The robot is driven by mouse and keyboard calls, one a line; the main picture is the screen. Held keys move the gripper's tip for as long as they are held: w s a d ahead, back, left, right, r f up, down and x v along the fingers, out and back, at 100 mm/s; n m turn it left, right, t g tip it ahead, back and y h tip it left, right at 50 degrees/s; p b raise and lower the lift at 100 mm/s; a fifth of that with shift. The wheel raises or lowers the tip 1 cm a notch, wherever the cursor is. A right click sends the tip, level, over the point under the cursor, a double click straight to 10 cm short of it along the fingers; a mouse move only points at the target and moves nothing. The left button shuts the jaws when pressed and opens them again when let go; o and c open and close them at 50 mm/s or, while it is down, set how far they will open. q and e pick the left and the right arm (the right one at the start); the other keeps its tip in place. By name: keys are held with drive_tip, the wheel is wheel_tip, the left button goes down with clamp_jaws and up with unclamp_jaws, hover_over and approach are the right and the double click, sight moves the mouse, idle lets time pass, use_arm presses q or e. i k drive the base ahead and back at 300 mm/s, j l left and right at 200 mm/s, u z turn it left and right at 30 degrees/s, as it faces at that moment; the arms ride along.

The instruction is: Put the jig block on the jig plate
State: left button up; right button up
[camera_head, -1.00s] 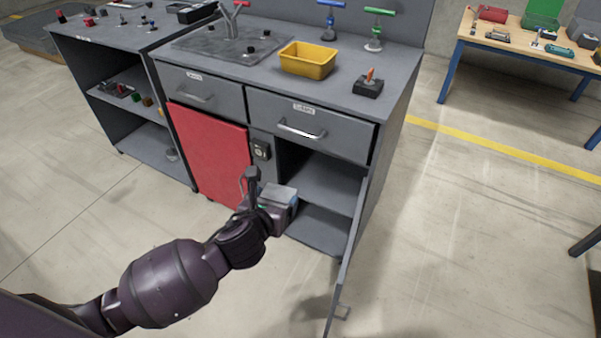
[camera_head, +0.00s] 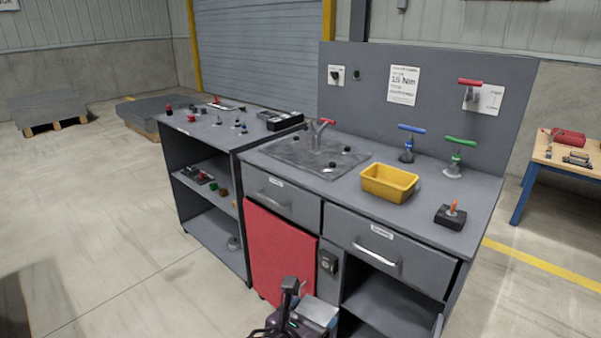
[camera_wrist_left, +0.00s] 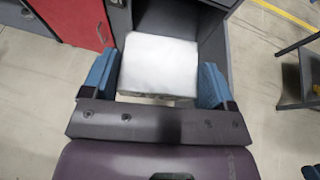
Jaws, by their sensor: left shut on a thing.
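My left gripper (camera_head: 300,322) is at the bottom of the head view, in front of the bench and below its top. It is shut on a pale grey block (camera_head: 318,312), which I take to be the jig block. In the left wrist view the block (camera_wrist_left: 158,62) sits between the two blue fingers of the gripper (camera_wrist_left: 155,88). A flat grey metal plate (camera_head: 290,152), probably the jig plate, lies on the bench top with dark knobs and a forked post on it. My right gripper is not in view.
A yellow bin (camera_head: 389,184) stands right of the plate. Blue (camera_head: 408,146) and green (camera_head: 456,160) T-handled tools stand behind it, and a small black block (camera_head: 450,217) is near the right edge. A red door (camera_head: 280,250) is below; the right compartment (camera_head: 385,305) is open.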

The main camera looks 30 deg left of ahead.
sight(302, 157)
drive_tip(key=i+j+z, duration=0.1)
drive_tip(key=j, duration=0.6)
drive_tip(key=i+j, duration=0.15)
drive_tip(key=j, duration=0.55)
drive_tip(key=i+j+z, duration=0.15)
drive_tip(key=j, duration=0.6)
drive_tip(key=i+j, duration=0.1)
drive_tip(key=j, duration=0.6)
drive_tip(key=z, duration=0.05)
